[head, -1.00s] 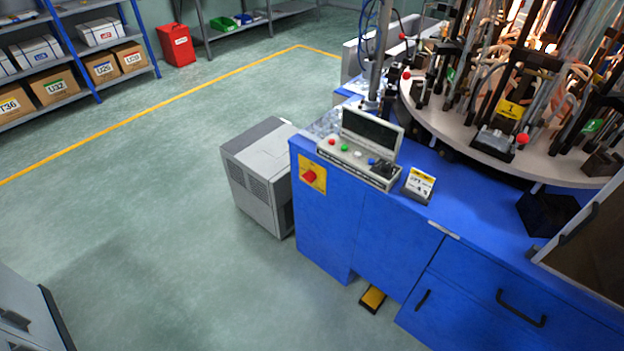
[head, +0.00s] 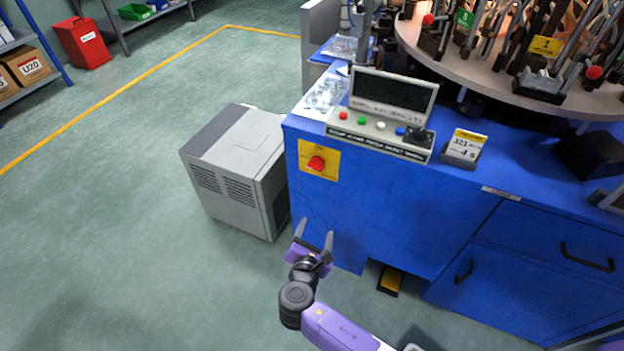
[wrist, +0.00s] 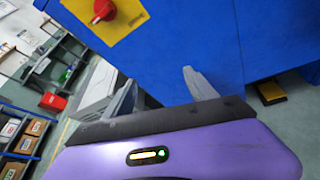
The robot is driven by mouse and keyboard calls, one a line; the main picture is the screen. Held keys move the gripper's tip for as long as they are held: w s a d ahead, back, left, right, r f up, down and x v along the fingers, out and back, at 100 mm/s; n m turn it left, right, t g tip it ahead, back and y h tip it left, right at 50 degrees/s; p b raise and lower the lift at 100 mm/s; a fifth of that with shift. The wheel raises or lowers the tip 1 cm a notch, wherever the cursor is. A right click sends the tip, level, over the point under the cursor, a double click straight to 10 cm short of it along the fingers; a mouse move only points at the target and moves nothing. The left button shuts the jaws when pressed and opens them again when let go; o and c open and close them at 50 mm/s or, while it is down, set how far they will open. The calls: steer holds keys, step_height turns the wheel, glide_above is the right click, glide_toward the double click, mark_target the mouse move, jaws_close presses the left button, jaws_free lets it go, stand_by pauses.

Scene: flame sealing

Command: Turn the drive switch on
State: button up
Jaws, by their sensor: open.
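A red rotary switch knob (head: 316,163) sits on a yellow plate (head: 333,171) on the blue cabinet's front, near its left edge. The knob also shows at the top of the wrist view (wrist: 103,10), on its yellow plate (wrist: 120,22). My gripper (head: 314,232) is open and empty, below the switch and apart from it in the head view. In the wrist view its two fingers (wrist: 160,88) point up toward the blue cabinet front, with the switch above and left of them.
The blue cabinet (head: 390,215) carries a control panel (head: 380,132) with coloured buttons and a round turntable (head: 480,75). A grey box unit (head: 235,170) stands on the floor to its left. A yellow pedal (head: 390,280) lies at the cabinet's foot. The floor at left is clear.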

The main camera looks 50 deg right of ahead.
mark_target(314, 169)
steer(key=w+d+r+n+g+h+b, duration=0.2)
steer(key=w+r+h, duration=0.3)
steer(key=w+r, duration=0.35)
steer(key=shift+r+b+x, duration=0.2)
steer(key=shift+x, duration=1.15)
steer(key=shift+r+b+x, duration=0.15)
steer(key=shift+x, duration=1.15)
steer(key=shift+r+b+x, duration=0.2)
steer(key=shift+x, duration=1.15)
steer(key=shift+s+d, duration=0.1)
steer(key=shift+s, duration=0.05)
steer(key=c, duration=1.4)
